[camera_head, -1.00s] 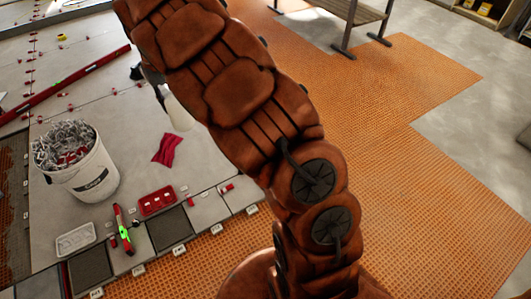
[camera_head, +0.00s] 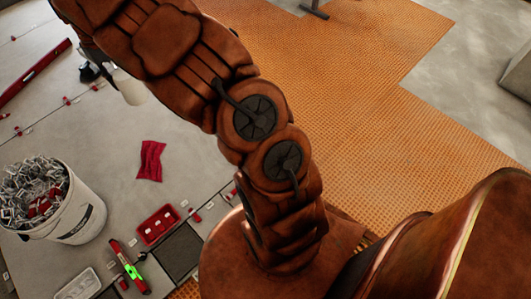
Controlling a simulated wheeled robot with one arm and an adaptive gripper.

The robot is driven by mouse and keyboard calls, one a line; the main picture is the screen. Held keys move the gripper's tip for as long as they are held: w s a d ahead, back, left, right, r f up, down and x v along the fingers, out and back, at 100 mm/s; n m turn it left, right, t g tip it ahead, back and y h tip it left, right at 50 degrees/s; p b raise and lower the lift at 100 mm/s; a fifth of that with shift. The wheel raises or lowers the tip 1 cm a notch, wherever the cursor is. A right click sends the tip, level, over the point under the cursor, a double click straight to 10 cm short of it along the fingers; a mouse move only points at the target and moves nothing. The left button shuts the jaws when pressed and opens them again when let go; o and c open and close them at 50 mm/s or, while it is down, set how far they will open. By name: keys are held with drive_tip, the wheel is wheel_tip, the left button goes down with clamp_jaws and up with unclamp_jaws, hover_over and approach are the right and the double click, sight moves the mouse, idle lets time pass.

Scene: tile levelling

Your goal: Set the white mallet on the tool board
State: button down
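A white, rounded object (camera_head: 130,88), which may be the mallet's head, shows just below my arm at the upper left; the arm hides the rest of it. A dark piece (camera_head: 91,72) sits beside it at the arm's edge; I cannot tell whether it belongs to my gripper. My gripper's fingers cannot be made out, so its grip cannot be seen. No tool board can be clearly identified; a row with dark panels (camera_head: 179,250) and small labels runs along the lower edge of the tiled floor.
A white bucket (camera_head: 82,218) full of grey clips stands at left. Near it are a red tray (camera_head: 158,224), a red-and-green tool (camera_head: 129,266), a white tray (camera_head: 80,286) and a red cloth (camera_head: 150,160). A long red bar (camera_head: 35,77) lies upper left.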

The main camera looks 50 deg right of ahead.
drive_tip(key=w+d+f+m+b, duration=0.1)
drive_tip(key=d+f+b, duration=0.3)
drive_tip(key=d+f, duration=0.95)
drive_tip(key=w+d+f+b, duration=0.2)
drive_tip(key=d+f+b, duration=0.2)
drive_tip(key=d+f, duration=0.95)
drive_tip(key=s+d+f+b, duration=0.3)
drive_tip(key=d+f, duration=0.1)
drive_tip(key=f, duration=1)
drive_tip(key=s+d+f+b, duration=0.4)
drive_tip(key=f, duration=1.1)
drive_tip(key=s+d+f+b, duration=0.3)
drive_tip(key=d+f+b, duration=0.1)
drive_tip(key=f, duration=1)
drive_tip(key=shift+s+d+f, duration=0.2)
drive_tip(key=shift+s+d, duration=0.15)
drive_tip(key=shift+s, duration=0.05)
drive_tip(key=shift+f, duration=0.15)
drive_tip(key=c, duration=1)
unclamp_jaws()
